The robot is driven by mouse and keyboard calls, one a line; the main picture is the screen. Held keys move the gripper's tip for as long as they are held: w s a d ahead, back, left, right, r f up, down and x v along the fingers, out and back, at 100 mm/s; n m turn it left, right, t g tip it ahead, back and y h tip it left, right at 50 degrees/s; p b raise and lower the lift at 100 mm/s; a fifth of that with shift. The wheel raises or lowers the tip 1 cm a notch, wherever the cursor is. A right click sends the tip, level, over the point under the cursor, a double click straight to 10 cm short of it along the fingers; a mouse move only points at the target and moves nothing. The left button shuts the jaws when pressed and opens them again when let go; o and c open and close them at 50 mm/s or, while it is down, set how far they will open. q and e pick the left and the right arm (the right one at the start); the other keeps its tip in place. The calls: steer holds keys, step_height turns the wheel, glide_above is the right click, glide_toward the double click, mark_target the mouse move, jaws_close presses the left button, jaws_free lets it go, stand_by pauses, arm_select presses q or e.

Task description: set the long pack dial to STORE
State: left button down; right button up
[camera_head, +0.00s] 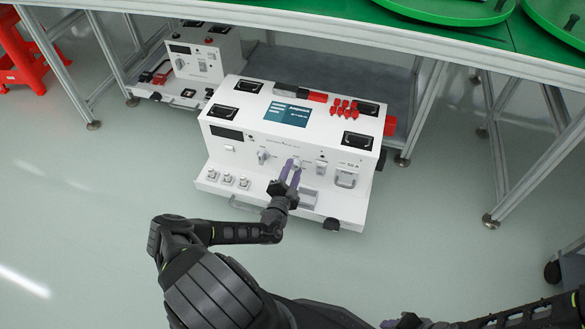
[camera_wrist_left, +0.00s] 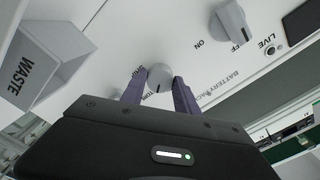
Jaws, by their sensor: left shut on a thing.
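My right gripper (camera_head: 398,322) is barely in view at the bottom edge.
A smaller white unit (camera_head: 200,55) stands behind at left. A bench leg (camera_head: 425,105) is at right. The floor in front is clear at left.

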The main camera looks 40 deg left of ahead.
arm_select(q)
steer(key=shift+m+p, duration=0.45)
steer(key=shift+m, duration=1.15)
steer(key=c, duration=0.9)
jaws_free()
steer(key=shift+s+d, duration=0.15)
steer(key=shift+s, duration=0.4)
steer(key=p+v, duration=0.2)
steer(key=v, duration=0.4)
steer(key=shift+s+d, duration=0.25)
